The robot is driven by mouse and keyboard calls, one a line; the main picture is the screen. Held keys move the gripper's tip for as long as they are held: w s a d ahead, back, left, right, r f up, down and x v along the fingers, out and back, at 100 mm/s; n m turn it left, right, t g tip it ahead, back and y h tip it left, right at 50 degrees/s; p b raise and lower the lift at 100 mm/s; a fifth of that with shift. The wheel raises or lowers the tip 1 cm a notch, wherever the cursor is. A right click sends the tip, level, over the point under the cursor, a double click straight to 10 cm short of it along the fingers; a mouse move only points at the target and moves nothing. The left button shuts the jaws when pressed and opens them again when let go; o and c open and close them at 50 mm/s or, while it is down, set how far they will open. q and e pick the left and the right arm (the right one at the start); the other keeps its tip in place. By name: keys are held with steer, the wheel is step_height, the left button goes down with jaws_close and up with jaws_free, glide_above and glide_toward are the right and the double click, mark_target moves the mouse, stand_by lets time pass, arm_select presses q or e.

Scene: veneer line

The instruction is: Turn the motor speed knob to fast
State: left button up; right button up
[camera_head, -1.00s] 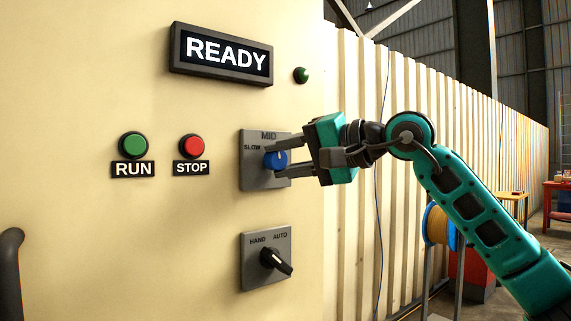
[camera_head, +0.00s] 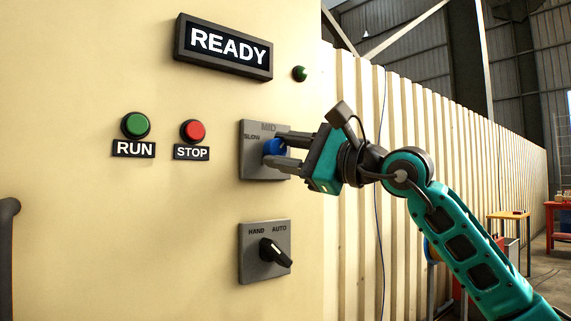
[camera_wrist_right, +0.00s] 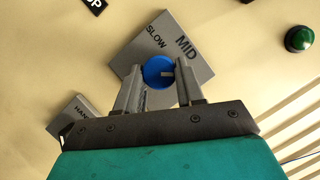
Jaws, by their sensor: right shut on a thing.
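The blue motor speed knob (camera_head: 274,148) sits on a grey plate (camera_head: 252,168) marked SLOW and MID. My right gripper (camera_head: 280,153) reaches in from the right, its two fingers shut on the knob. In the right wrist view the knob (camera_wrist_right: 158,72) lies between the fingertips. Its white mark points to the picture's right, seemingly a little clockwise of the MID label (camera_wrist_right: 187,47). The plate's right side is partly behind the fingers, and no FAST label can be read. My left gripper is not in view.
A HAND/AUTO switch (camera_head: 275,253) is below the knob plate. A green RUN button (camera_head: 135,125) and red STOP button (camera_head: 193,131) are to the left. A READY display (camera_head: 226,46) and a green lamp (camera_head: 300,74) are above. A ribbed wall (camera_head: 440,140) runs behind my arm.

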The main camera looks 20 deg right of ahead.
steer(key=m+t+b, duration=0.1)
steer(key=m, duration=0.1)
steer(key=m+b, duration=0.1)
steer(key=shift+f+m+t+h, duration=0.2)
steer(key=shift+m+t+h, duration=0.1)
steer(key=shift+m+t, duration=0.1)
steer(key=shift+m+b, duration=0.35)
steer(key=shift+m, duration=0.05)
steer(key=shift+r, duration=0.1)
steer(key=o, duration=0.9)
steer(key=shift+o, duration=0.7)
steer(key=shift+s, duration=0.1)
